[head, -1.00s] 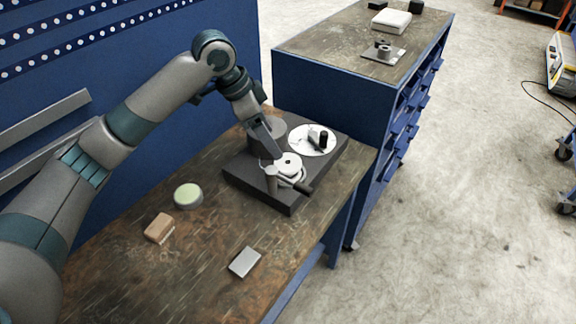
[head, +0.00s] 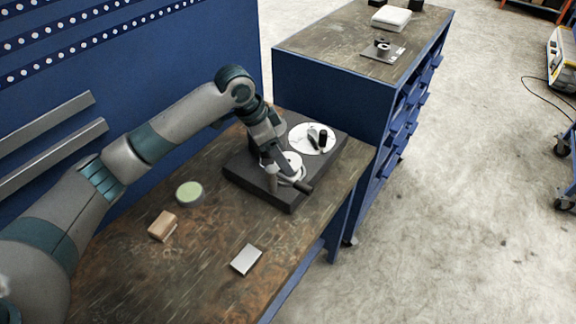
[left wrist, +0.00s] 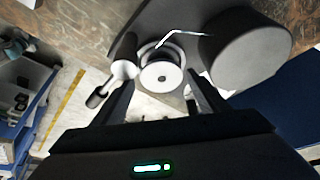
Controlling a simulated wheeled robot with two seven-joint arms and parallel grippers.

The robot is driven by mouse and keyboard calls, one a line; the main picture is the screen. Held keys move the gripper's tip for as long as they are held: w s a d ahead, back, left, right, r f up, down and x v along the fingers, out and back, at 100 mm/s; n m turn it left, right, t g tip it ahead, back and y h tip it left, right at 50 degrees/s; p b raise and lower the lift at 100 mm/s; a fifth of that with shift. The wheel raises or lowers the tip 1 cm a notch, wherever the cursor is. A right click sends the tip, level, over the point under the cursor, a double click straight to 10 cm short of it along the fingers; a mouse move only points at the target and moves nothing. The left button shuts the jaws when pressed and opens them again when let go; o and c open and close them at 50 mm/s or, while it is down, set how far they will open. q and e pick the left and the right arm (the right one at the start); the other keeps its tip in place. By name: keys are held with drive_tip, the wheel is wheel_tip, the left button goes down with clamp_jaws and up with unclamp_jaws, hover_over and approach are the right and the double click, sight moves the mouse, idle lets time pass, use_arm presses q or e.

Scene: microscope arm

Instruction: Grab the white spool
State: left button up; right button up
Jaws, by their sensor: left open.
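The white spool (head: 294,160) sits on the dark base plate (head: 247,177) on the bench. In the left wrist view the spool (left wrist: 162,76) faces the camera, a round white disc with a small dark centre hole. My left gripper (head: 281,166) is over the base and partly hides the spool in the head view. In the left wrist view its fingers (left wrist: 161,92) are open, one to each side of the spool, with gaps visible. Whether the fingertips are level with the spool is hard to tell. My right gripper is not in view.
A grey post (head: 272,180) and a dark handle (head: 304,187) stand close to the spool. A white disc (head: 305,133) with a black knob (head: 323,138) lies behind. A green-topped puck (head: 189,193), wooden block (head: 162,226) and grey slab (head: 246,259) lie on the bench (head: 205,265).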

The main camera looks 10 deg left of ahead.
use_arm(q)
drive_tip(key=p+x, duration=0.1)
drive_tip(key=x, duration=0.2)
drive_tip(key=shift+w+d+f+p, duration=0.2)
drive_tip(key=shift+f+p, duration=0.1)
drive_tip(key=shift+f, duration=0.3)
drive_tip(key=c, duration=0.8)
drive_tip(key=shift+r, duration=0.15)
drive_tip(key=shift+c, duration=0.2)
